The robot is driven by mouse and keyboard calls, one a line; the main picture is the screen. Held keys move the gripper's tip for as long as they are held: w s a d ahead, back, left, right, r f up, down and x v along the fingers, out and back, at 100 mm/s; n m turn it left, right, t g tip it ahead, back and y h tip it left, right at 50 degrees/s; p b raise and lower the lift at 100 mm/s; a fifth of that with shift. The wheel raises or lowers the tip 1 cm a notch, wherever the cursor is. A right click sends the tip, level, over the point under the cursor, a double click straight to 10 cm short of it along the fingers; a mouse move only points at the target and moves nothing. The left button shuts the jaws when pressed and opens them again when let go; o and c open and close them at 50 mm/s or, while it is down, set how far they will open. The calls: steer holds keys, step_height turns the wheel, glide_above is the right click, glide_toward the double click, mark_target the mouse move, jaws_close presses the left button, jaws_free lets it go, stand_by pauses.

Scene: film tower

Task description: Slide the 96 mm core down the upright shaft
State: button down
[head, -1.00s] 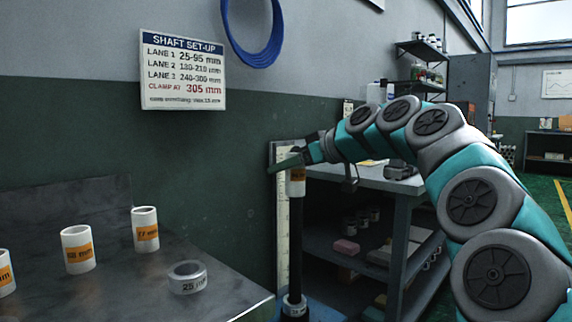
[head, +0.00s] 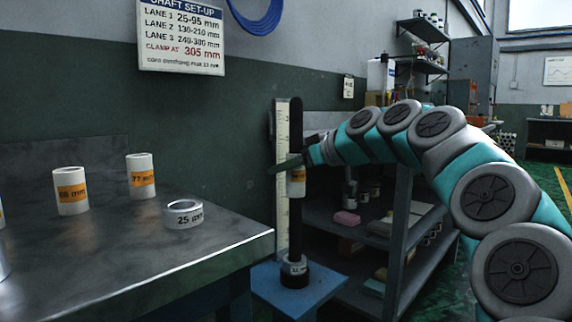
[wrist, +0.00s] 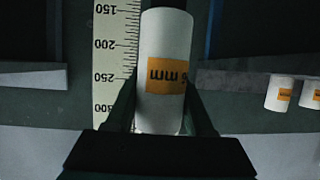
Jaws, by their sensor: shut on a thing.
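The upright shaft (head: 295,230) is dark and stands on a blue base. The white core with an orange label (head: 298,183) is around the shaft, about midway up, and the shaft's top shows above it. In the wrist view the core (wrist: 165,45) fills the middle, with its label upside down, ending in "mm"; the number is mostly hidden. My gripper (head: 296,165) is shut on this core, with one finger on each side in the wrist view (wrist: 163,105). A white core (head: 294,266) sits low on the shaft, above a dark foot.
A scale (head: 282,200) stands just behind the shaft. A metal bench (head: 130,255) at left holds the 88 mm core (head: 70,190), 77 mm core (head: 140,177) and 25 mm core (head: 183,214). A shelf unit (head: 403,225) stands close at right. A set-up sign (head: 181,40) hangs behind.

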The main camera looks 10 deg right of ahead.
steer(key=shift+f, duration=7.15)
steer(key=shift+c, duration=1)
jaws_free()
steer(key=v, duration=0.8)
steer(key=shift+p, duration=0.45)
